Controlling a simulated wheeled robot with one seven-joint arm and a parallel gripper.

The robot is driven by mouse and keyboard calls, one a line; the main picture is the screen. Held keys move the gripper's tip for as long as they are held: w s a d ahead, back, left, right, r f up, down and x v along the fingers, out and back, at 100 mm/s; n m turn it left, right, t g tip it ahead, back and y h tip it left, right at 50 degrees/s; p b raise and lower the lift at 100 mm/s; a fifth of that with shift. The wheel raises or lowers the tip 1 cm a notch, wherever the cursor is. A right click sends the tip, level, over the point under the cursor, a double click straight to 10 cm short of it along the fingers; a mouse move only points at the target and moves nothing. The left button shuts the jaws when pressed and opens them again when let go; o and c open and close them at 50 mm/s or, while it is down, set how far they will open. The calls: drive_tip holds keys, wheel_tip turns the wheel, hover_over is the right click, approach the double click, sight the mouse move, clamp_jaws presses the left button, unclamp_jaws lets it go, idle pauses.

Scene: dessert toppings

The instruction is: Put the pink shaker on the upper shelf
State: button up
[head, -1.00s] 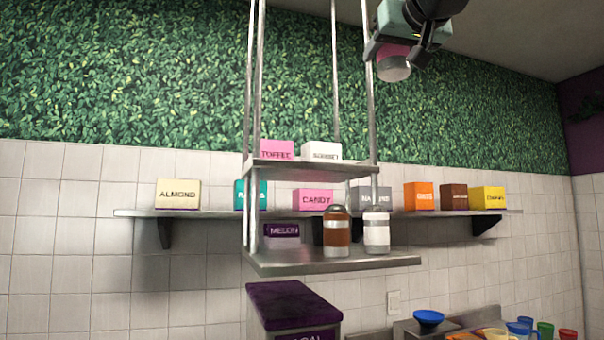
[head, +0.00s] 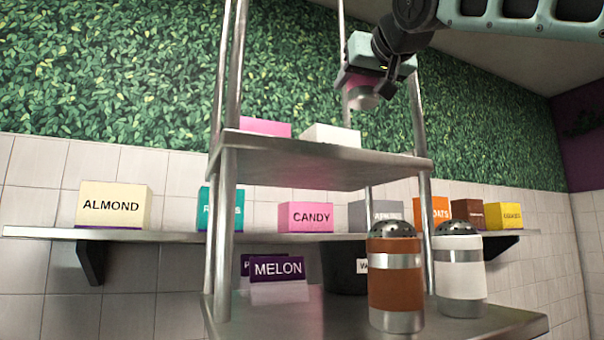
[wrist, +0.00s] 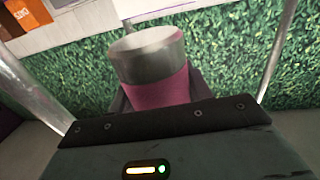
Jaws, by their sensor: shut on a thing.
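My gripper (head: 366,82) is shut on the pink shaker (head: 364,97), seen in the head view above the right part of the upper shelf (head: 320,165). In the wrist view the pink shaker (wrist: 160,75) shows its pink body and silver end between the jaws. A clear gap shows between the shaker and the upper shelf in the head view. The upper shelf is a metal plate held by metal posts, with a pink box (head: 265,127) and a white box (head: 331,135) on it.
An orange-brown shaker (head: 395,283) and a white shaker (head: 460,273) stand on the lower shelf (head: 285,320), with a melon label (head: 278,268). Metal posts (head: 228,80) frame the rack. A wall shelf behind holds several boxes. The upper shelf's right part looks clear.

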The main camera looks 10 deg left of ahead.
sight(359, 109)
drive_tip(key=f+b, duration=0.1)
drive_tip(key=f, duration=0.1)
drive_tip(key=f+b, duration=0.1)
drive_tip(key=f, duration=0.2)
drive_tip(key=shift+w+f+b, duration=0.2)
drive_tip(key=shift+f+b, duration=0.05)
drive_tip(key=shift+b, duration=0.05)
drive_tip(key=shift+f+b, duration=0.35)
drive_tip(key=shift+f, duration=1.8)
drive_tip(key=shift+f, duration=0.2)
drive_tip(key=o, duration=1)
drive_tip(key=shift+o, duration=0.2)
